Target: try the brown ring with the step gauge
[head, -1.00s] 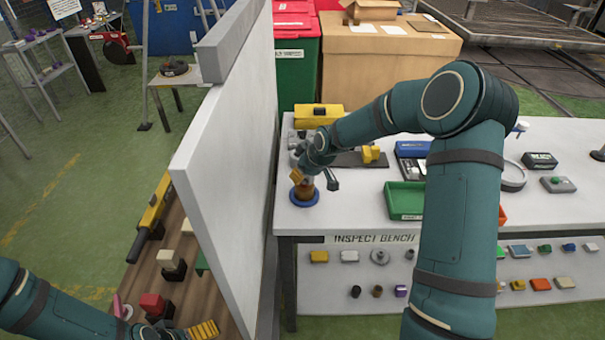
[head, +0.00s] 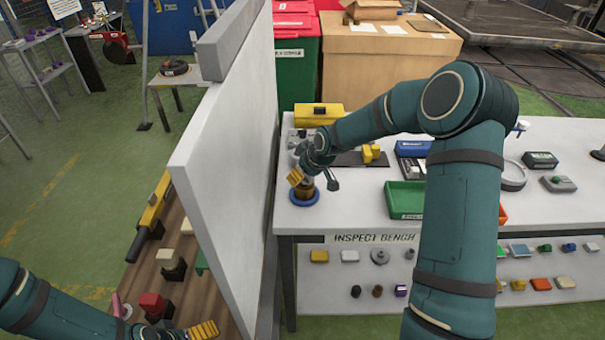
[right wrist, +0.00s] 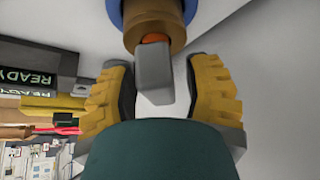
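The brown ring (head: 304,189) stands on a blue round base (head: 305,200) at the left end of the inspect bench; it also shows in the right wrist view (right wrist: 153,32). A grey handle, apparently of the step gauge (right wrist: 154,75), sticks out of the ring, with an orange part at the ring's mouth. My right gripper (right wrist: 160,67) is open, its yellow fingers on both sides of the grey handle with visible gaps. How deep the gauge sits is hidden. My left gripper (head: 188,332) is low beyond the white partition, partly cut off; its opening is unclear.
A tall white partition (head: 225,150) stands left of the bench (head: 350,212). A green tray (head: 404,200), a yellow case (head: 318,114) and a blue box (head: 412,148) are on the bench. A red block (head: 152,304) is near my left gripper.

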